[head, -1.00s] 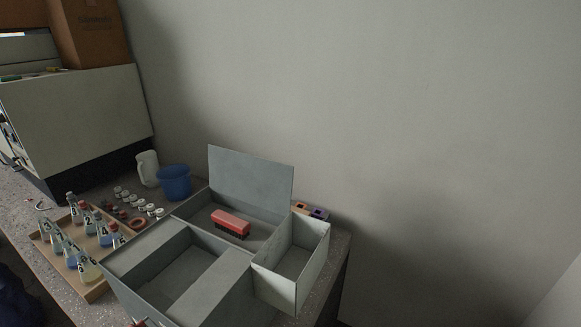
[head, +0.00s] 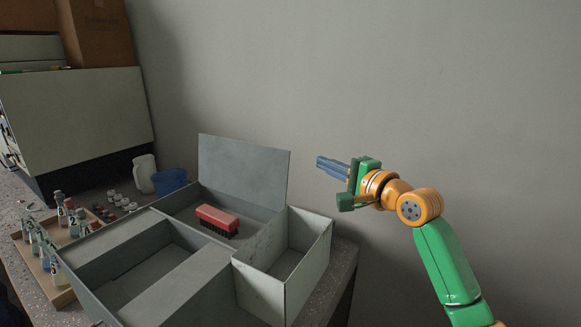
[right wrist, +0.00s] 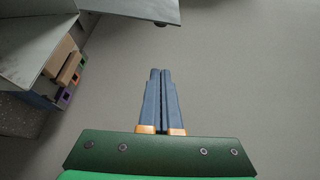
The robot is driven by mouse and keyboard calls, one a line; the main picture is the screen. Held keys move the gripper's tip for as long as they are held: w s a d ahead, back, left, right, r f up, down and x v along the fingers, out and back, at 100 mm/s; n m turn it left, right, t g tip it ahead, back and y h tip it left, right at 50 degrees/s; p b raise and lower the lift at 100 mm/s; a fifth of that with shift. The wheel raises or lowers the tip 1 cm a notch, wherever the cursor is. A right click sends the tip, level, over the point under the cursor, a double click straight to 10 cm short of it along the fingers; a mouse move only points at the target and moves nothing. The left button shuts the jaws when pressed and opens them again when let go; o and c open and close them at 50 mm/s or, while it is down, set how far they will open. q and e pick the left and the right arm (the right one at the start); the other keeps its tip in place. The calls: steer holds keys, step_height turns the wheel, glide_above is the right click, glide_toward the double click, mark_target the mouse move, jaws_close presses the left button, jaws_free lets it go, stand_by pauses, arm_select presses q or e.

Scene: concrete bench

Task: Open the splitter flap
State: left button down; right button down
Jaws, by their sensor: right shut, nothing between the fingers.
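A grey box (head: 140,215) with several compartments stands on the bench. A flat grey panel (head: 243,168), which looks like the splitter flap, stands upright at its back compartment. My right gripper (head: 320,163) is in the air to the right of the panel, apart from it, with its blue fingers pointing left. In the right wrist view its fingers (right wrist: 160,73) are closed together with nothing between them. A grey plate edge (right wrist: 135,9) shows above the fingertips there; I cannot tell for sure which part it is. My left gripper is not in view.
A red brush (head: 216,218) lies in the back compartment. An open side bin (head: 290,250) sits at the box's right. A wooden rack (head: 60,297) of flasks, a blue cup (head: 170,181) and a white jug (head: 144,173) stand left. Coloured blocks (right wrist: 67,67) show in the wrist view.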

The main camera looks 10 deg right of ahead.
steer(key=p+x, duration=0.3)
steer(key=x, duration=0.6)
steer(key=a+p, duration=0.1)
steer(key=s+a+p, duration=0.1)
steer(key=p, duration=0.1)
steer(key=a+p, duration=0.1)
steer(key=p, duration=0.1)
steer(key=shift+s+a, duration=0.15)
steer(key=shift+s, duration=0.15)
